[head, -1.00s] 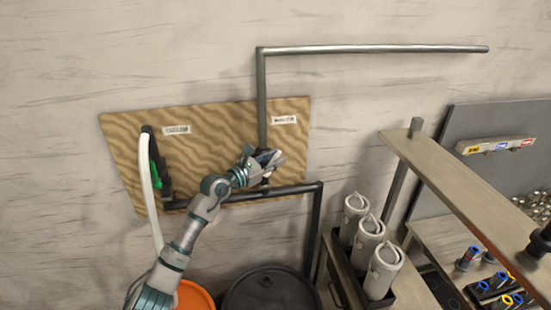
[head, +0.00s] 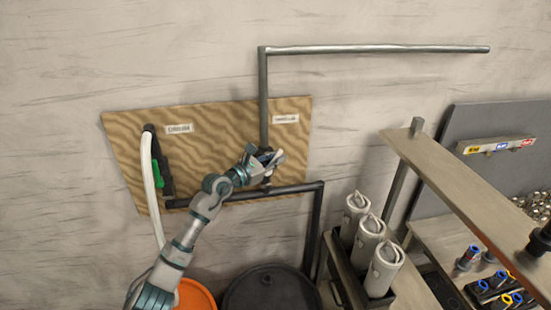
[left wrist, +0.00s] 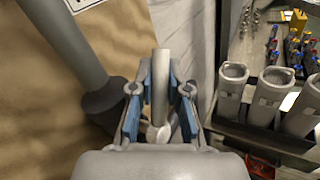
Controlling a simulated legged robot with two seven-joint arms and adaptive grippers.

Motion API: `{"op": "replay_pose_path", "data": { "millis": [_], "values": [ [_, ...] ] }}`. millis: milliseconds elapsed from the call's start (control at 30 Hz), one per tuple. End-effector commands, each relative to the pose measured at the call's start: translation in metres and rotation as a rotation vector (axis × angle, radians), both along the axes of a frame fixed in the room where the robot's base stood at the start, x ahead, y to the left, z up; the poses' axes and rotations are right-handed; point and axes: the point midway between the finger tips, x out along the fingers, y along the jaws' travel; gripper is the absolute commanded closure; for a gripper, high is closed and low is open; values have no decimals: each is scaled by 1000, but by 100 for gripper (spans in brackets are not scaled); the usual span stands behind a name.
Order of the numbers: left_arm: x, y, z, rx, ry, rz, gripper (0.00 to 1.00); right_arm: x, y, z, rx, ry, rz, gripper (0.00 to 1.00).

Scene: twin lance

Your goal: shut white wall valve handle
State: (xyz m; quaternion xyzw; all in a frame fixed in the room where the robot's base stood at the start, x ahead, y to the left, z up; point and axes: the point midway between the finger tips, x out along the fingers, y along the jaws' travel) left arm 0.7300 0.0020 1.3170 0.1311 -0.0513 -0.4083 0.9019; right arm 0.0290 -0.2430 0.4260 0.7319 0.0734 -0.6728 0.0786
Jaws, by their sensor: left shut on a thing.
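The white valve handle (left wrist: 160,85) shows in the left wrist view as a pale bar standing between the two blue-lined fingers of my left gripper (left wrist: 160,100). The gripper is shut on it. The dark valve body (left wrist: 108,106) sits beside the left finger, on a grey pipe. In the head view my left gripper (head: 268,159) is at the pipe joint on the wood-grained panel (head: 215,125) and covers most of the valve and handle. The handle's exact angle to the pipe is hard to tell there. My right gripper is not in view.
A green-handled valve (head: 157,174) with a white hose (head: 151,190) is left on the panel. Below are an orange bucket (head: 195,297) and a dark drum (head: 270,292). Several grey canisters (head: 368,238) stand right, beside a wooden shelf (head: 455,185).

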Motion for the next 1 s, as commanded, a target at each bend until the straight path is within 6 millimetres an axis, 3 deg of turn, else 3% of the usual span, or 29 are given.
{"op": "replay_pose_path", "data": {
  "millis": [367,1000],
  "values": [
    [1,-4,6,88,7,4,100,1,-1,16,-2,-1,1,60],
    [6,-25,-18,646,115,4,100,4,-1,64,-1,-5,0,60]
  ]
}}
